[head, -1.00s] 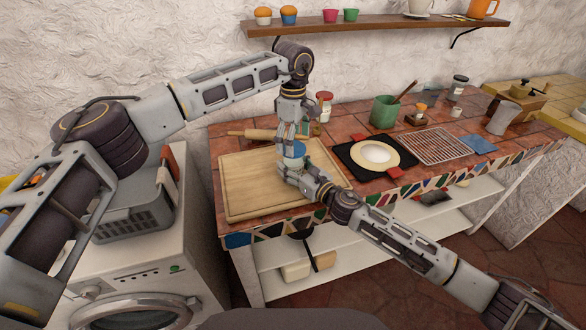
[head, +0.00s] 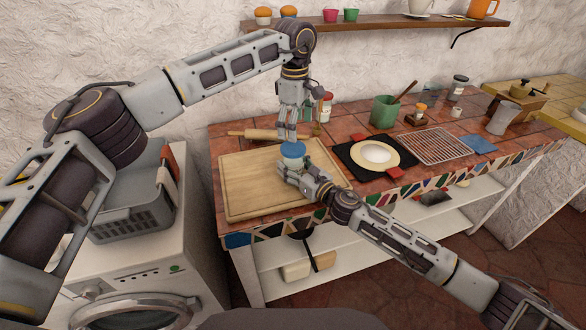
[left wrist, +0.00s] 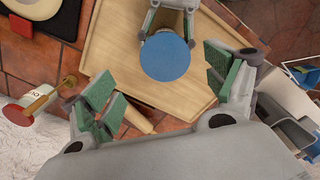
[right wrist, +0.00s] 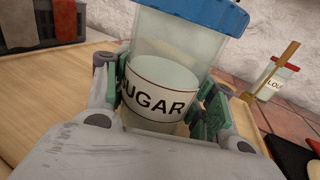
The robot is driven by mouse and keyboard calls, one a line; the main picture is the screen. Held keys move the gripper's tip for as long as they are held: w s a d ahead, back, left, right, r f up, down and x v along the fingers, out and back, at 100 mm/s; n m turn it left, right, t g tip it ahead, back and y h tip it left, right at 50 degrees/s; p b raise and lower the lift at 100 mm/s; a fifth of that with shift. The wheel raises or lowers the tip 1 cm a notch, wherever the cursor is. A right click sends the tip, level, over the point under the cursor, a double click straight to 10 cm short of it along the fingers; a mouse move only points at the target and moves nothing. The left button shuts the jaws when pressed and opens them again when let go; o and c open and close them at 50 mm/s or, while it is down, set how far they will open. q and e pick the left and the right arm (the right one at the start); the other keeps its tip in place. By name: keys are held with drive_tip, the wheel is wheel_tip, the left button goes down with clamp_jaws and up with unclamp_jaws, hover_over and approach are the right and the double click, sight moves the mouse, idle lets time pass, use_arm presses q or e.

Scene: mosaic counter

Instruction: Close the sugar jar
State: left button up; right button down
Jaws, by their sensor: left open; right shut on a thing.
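The sugar jar (right wrist: 160,95) is clear with a white SUGAR label and pale contents. Its blue lid (head: 292,149) sits on top of the jar, covering its mouth; I cannot tell how tightly. The lid also shows from above in the left wrist view (left wrist: 165,57). My right gripper (head: 287,172) is shut on the jar body from the side, with green finger pads on both sides in the right wrist view (right wrist: 162,98). My left gripper (head: 288,138) points down, open and empty, just above the lid, with its fingers apart on either side in its wrist view.
The jar is over the wooden board (head: 245,185). A rolling pin (head: 250,134) lies behind the board. A red-lidded jar (head: 326,105) stands close behind my left gripper. A green pot (head: 384,111) and a plate (head: 375,155) are to the right.

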sight(293, 147)
use_arm(q)
drive_tip(key=shift+w+d+r, duration=0.1)
drive_tip(key=shift+r, duration=0.4)
drive_tip(key=n, duration=0.2)
drive_tip(key=shift+r+n, duration=0.25)
drive_tip(key=shift+n, duration=0.05)
drive_tip(key=n, duration=0.4)
drive_tip(key=shift+a+r+n, duration=0.15)
drive_tip(key=shift+a+n, duration=0.05)
drive_tip(key=shift+n, duration=0.2)
drive_tip(key=n, duration=0.4)
drive_tip(key=shift+a+n, duration=0.15)
drive_tip(key=shift+n, duration=0.25)
drive_tip(key=n, duration=0.5)
drive_tip(key=shift+a, duration=0.1)
drive_tip(key=shift+f, duration=4)
drive_tip(key=shift+c, duration=0.2)
